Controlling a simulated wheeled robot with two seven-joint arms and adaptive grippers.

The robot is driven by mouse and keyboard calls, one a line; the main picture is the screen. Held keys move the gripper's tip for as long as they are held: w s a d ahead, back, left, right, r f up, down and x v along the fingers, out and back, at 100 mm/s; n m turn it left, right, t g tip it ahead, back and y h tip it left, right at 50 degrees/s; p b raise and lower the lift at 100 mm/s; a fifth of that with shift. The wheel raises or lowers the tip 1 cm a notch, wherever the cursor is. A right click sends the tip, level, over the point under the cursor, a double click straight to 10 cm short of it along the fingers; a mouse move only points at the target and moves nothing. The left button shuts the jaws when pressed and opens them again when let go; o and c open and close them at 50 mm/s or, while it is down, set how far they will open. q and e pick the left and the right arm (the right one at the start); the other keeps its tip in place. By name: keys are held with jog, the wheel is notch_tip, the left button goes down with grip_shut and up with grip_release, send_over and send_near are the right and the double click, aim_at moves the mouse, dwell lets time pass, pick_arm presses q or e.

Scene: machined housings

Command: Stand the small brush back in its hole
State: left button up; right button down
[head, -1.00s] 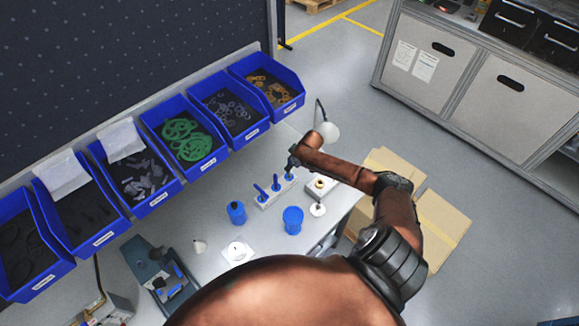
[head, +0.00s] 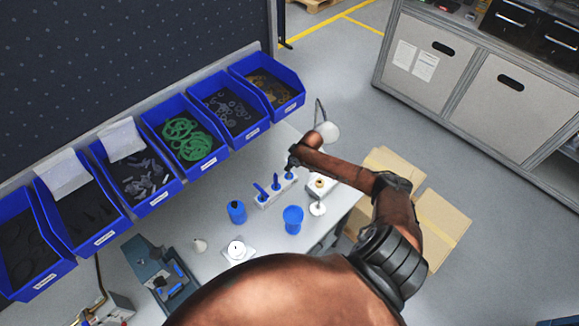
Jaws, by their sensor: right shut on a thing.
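A pale holder block (head: 265,203) stands on the light grey bench, with several blue-handled tools in a row along it. The blue handle (head: 262,191) at its left end leans to the left, and another blue handle (head: 276,182) stands beside it. My right gripper (head: 290,169) is over the right end of the block, shut on the small brush (head: 289,176), whose blue part shows just below the fingers. The brush looks roughly upright; its lower end and its hole are too small to make out. My left gripper is not in view.
A blue cup (head: 293,218) and a blue bottle (head: 236,212) stand in front of the block. A lamp (head: 327,132) and a white box with a brass-coloured top (head: 320,184) are near my right arm. Blue parts bins (head: 205,165) line the back.

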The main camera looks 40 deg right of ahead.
jog(key=shift+f+b, duration=0.75)
jog(key=shift+f, duration=0.7)
dwell(0.7)
jog(key=c, duration=1.9)
grip_release()
jog(key=v, duration=0.7)
jog(key=shift+r, duration=0.2)
jog(key=shift+s, duration=0.1)
